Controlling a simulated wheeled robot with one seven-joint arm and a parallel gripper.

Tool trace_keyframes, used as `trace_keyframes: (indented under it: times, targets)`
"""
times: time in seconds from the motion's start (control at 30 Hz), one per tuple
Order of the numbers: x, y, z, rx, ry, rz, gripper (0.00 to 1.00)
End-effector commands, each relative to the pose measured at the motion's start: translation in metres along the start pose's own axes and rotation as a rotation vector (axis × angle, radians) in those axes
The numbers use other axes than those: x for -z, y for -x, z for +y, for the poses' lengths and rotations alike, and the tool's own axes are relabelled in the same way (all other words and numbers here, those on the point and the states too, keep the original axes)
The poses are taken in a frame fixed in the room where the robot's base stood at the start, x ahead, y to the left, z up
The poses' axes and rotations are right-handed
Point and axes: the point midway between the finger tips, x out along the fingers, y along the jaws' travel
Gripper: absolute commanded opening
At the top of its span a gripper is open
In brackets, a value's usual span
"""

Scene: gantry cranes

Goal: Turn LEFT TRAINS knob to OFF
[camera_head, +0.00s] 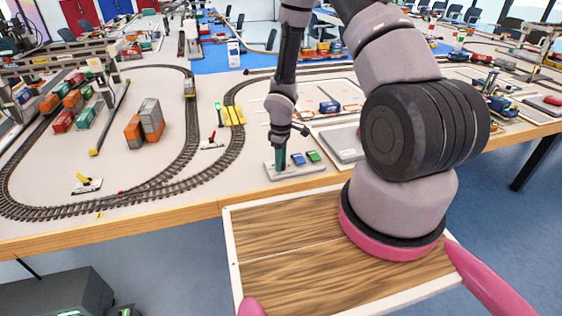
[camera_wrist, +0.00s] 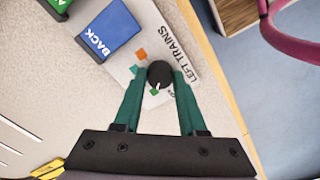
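The LEFT TRAINS knob (camera_wrist: 158,75) is round and black, with a white mark toward the bottom of the wrist view. It sits on a pale panel (camera_head: 285,170) near the front table edge, with LEFT TRAINS lettering (camera_wrist: 172,42) beside it. Orange and green marks lie around it; the lettering near the right fingertip is partly covered. My gripper (camera_wrist: 160,78) has its teal fingers spread on either side of the knob, tips close to its sides. I cannot tell whether they touch it. In the head view my gripper (camera_head: 281,160) points down at the panel and hides the knob.
A blue BACK button (camera_wrist: 109,31) and a green button (camera_head: 314,156) are on the same panel. A grey tablet-like plate (camera_head: 340,142) lies to its right. Curved train track (camera_head: 215,150) runs to its left. A wooden tray (camera_head: 290,270) is in front of the table.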

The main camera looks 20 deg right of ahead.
Motion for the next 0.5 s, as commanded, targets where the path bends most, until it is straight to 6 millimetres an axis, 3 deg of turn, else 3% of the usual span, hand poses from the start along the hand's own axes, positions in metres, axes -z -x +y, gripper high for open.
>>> trace_keyframes:
  times: [0.5]
  targets:
    - [0.0003,0.0004,0.0000,0.000,0.130,0.001,0.00]
